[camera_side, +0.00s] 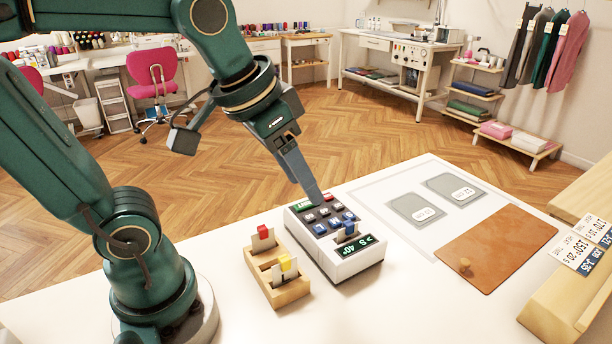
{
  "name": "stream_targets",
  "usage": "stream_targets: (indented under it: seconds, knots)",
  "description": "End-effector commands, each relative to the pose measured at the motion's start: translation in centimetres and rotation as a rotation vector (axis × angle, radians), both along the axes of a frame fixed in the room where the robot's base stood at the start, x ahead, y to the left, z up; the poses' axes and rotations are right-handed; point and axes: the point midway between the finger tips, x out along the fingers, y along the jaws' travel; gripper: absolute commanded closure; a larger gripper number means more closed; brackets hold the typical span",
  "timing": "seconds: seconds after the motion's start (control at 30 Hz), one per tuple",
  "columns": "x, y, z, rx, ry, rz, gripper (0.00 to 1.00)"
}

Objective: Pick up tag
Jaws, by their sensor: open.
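A small wooden holder (287,295) stands on the white table in front of my arm. A white tag with a red top (263,232) stands upright toward its back, and a pale tag with a yellow top (285,264) stands toward its front. My gripper (317,197) points down over the back part of a white keypad device (354,264), to the right of the holder and apart from both tags. It is open, with no tag visible in it. The view is side-on, so the gap between its fingers is hard to see.
The device has several dark keys, a blue piece (350,228) near its front and a green-lit display (358,245). Two grey pads (402,203) (437,183) with white labels lie to the right. A brown mat (510,240) bears a small wooden knob (465,265). Price cards (571,249) stand at right.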

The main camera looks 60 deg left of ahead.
Motion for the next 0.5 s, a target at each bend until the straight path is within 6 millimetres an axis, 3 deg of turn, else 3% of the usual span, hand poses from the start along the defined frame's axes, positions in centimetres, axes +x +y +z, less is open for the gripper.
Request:
stream_targets:
  seconds: [0.17, 0.3, 0.5]
  knots:
    - [4.3, 0.3, -0.6, 0.002, 0.099, 0.001, 0.45]
    - [7.2, 0.7, -2.2, 0.0, 0.177, 0.005, 0.45]
    - [9.4, 1.0, -5.2, -0.005, 0.273, 0.013, 0.45]
